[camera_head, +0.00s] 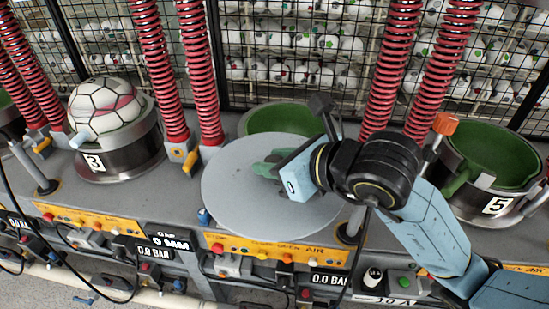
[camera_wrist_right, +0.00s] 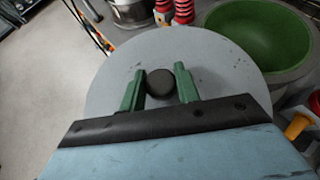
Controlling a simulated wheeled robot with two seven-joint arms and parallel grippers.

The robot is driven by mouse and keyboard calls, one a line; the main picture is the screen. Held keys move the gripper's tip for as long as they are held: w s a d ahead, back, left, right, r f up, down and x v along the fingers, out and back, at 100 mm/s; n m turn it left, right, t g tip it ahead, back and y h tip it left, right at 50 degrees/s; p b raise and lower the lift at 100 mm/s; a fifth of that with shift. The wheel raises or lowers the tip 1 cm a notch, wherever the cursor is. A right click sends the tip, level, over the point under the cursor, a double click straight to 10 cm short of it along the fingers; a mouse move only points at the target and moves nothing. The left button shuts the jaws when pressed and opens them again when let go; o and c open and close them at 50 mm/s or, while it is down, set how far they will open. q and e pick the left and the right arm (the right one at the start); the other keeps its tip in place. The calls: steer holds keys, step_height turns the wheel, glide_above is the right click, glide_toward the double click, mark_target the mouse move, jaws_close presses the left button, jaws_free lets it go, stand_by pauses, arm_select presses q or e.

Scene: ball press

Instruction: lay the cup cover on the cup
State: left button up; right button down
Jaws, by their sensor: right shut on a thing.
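The cup cover (camera_head: 230,190) is a large flat grey disc in the middle of the head view. My right gripper (camera_head: 265,168) is shut on the cover's dark round knob (camera_wrist_right: 161,84), with a green finger on each side of it in the right wrist view. The cover (camera_wrist_right: 215,68) is held in front of a green-lined cup (camera_head: 283,119), whose back rim shows behind it. In the wrist view the open cup (camera_wrist_right: 262,34) lies beyond the disc at upper right, partly overlapped by it. The gap between cover and cup is hard to judge. My left gripper is out of view.
A cup marked 3 (camera_head: 92,162) holds a white ball (camera_head: 104,106) at left. An open green cup marked 5 (camera_head: 490,155) stands at right, close to my right arm. Red spring columns (camera_head: 204,75) rise behind the bench. A yellow control panel (camera_head: 275,251) lines the front.

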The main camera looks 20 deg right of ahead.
steer(key=shift+w+d, duration=0.2)
steer(key=shift+w, duration=0.25)
steer(key=w, duration=0.1)
steer(key=w+d, duration=0.1)
steer(key=shift+w+d+b, duration=0.15)
steer(key=shift+w+b, duration=0.15)
steer(key=shift+b, duration=0.1)
steer(key=w+d+b, duration=0.2)
steer(key=w+d, duration=0.3)
steer(key=w, duration=0.5)
steer(key=w+d+b, duration=0.2)
steer(key=w+d, duration=0.2)
steer(key=w, duration=0.6)
arm_select(q)
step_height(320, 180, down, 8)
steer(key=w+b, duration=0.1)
steer(key=b, duration=0.2)
arm_select(e)
steer(key=shift+d+f, duration=0.2)
steer(key=shift+f, duration=2.2)
arm_select(q)
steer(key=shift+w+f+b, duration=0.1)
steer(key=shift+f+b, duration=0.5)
steer(key=shift+b, duration=0.1)
arm_select(e)
steer(key=shift+f, duration=1)
steer(key=c, duration=0.9)
jaws_free()
steer(key=shift+c, duration=0.2)
steer(key=shift+f, duration=0.15)
